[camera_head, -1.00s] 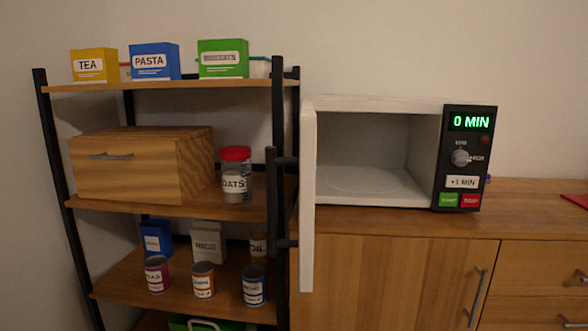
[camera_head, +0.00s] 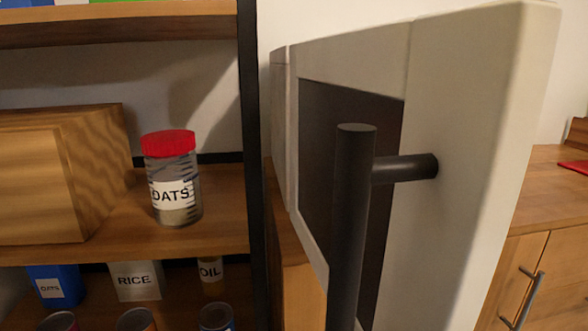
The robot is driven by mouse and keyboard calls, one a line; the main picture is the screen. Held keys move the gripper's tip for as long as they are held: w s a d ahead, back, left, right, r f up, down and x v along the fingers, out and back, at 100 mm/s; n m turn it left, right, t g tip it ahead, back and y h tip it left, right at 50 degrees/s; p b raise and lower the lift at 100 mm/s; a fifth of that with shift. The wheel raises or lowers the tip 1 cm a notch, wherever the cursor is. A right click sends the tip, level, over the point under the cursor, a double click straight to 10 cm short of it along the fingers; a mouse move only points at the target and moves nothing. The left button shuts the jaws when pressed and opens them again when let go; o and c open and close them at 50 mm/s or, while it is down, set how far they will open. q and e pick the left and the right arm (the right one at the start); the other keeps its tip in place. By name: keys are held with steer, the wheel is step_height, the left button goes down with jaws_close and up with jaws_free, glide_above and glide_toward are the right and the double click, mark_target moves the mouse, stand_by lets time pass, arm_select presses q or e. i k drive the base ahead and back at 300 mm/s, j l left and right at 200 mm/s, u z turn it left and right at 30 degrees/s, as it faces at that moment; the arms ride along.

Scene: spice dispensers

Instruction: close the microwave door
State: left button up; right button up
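The microwave door (camera_head: 455,140) stands open and fills the centre and right of the head view, close to me. I see its white outer face with the dark window (camera_head: 335,150). Its dark bar handle (camera_head: 350,230) sticks out from the face, and the lower end of the bar runs out of the picture. A narrow white strip at the door's far left edge may be the microwave's body. The cavity and control panel are not visible behind the door. Neither of my grippers is in view.
A shelf rack with a black post (camera_head: 253,200) stands just left of the door. It holds a wooden box (camera_head: 40,190), an oats jar (camera_head: 172,180) and several packages and cans below. The wooden counter (camera_head: 550,205) and a cabinet (camera_head: 515,270) show at right.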

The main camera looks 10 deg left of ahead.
mark_target(412, 140)
steer(key=k+l, duration=1.1)
steer(key=k, duration=0.15)
steer(key=i+j, duration=0.4)
